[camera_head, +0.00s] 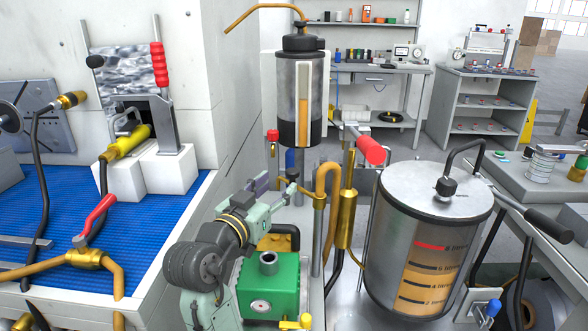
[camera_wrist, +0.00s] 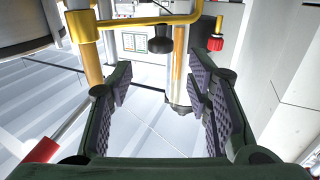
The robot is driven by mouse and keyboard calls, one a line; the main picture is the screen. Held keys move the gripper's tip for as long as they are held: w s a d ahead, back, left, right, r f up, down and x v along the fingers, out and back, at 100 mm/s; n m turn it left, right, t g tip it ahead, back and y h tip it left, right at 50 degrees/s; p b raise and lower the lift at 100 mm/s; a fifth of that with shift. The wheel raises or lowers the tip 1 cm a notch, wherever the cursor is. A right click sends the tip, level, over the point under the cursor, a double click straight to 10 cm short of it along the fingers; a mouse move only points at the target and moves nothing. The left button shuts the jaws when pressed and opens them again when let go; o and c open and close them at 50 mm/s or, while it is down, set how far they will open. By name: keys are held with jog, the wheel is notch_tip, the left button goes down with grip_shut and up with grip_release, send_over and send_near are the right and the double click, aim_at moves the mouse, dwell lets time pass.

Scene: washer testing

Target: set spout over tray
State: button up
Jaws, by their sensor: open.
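My gripper (camera_head: 276,187) is open and empty in front of the brass pipework. In the wrist view its padded fingers (camera_wrist: 162,95) stand wide apart with nothing between them. A thin brass pipe (camera_wrist: 130,22) crosses beyond the fingers, with a black knob (camera_wrist: 160,40) near its middle; the knob (camera_head: 292,174) also shows just past my gripper in the head view. Another curved brass pipe (camera_head: 262,7) reaches left from the top of the tall tank. I cannot tell which pipe is the spout. A blue-floored tray (camera_head: 165,225) lies at the left.
The tall tank (camera_head: 288,75) stands behind my gripper. A green block (camera_head: 268,288) sits below it. A large graduated drum (camera_head: 385,235) with a black handle stands right. A red-handled brass valve (camera_head: 85,258) is at the tray's front. Red grips (camera_head: 370,150) project near the pipes.

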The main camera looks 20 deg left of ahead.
aim_at(289, 173)
jog(key=w, duration=0.3)
jog(key=w+p, duration=0.1)
jog(key=w, duration=0.1)
jog(key=w+d, duration=0.1)
jog(key=w, duration=0.2)
jog(key=shift+w, duration=0.3)
jog(key=shift+c, duration=0.4)
grip_shut()
